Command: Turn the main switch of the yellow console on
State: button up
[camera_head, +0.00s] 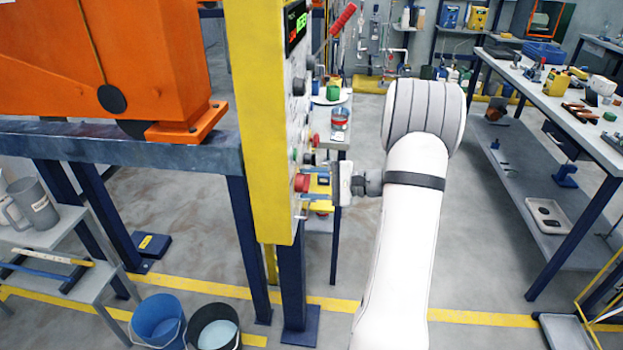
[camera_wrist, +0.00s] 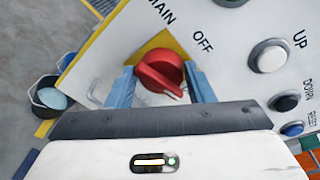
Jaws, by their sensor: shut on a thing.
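The yellow console (camera_head: 255,120) stands upright left of my arm, its control face turned to the right. Its red main switch (camera_head: 302,183) is low on that face. In the wrist view the red main switch (camera_wrist: 160,70) sits on a yellow plate, with the words MAIN and OFF printed near it. Its pale pointer mark is toward the lower right of the picture, away from the word OFF. My gripper (camera_head: 315,184) has its blue fingers on both sides of the knob and is shut on it; it also shows in the wrist view (camera_wrist: 161,88). No ON label is visible.
A red-handled lever (camera_head: 343,19) sticks out from the console's upper face. Buckets (camera_head: 158,320) stand on the floor at lower left. A workbench (camera_head: 590,140) is at the right, with free floor between.

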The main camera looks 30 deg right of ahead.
jog(key=shift+w+d+r+m+g+y+p, duration=0.15)
jog(key=shift+w+m+p, duration=0.05)
jog(key=shift+m+p, duration=0.55)
jog(key=shift+w+d+r+m+g+y+p, duration=0.1)
jog(key=shift+w+m+g+y+p, duration=0.1)
jog(key=shift+m+p, duration=0.55)
jog(key=shift+c, duration=0.2)
jog(key=shift+m, duration=0.4)
jog(key=o, duration=0.7)
jog(key=shift+w, duration=0.1)
jog(key=shift+c, duration=0.2)
jog(key=shift+o, duration=1.4)
jog(key=shift+a, duration=0.1)
jog(key=shift+s, duration=0.3)
jog(key=b+v, duration=0.1)
jog(key=v, duration=0.6)
jog(key=shift+s+d, duration=0.25)
jog(key=shift+d, duration=0.05)
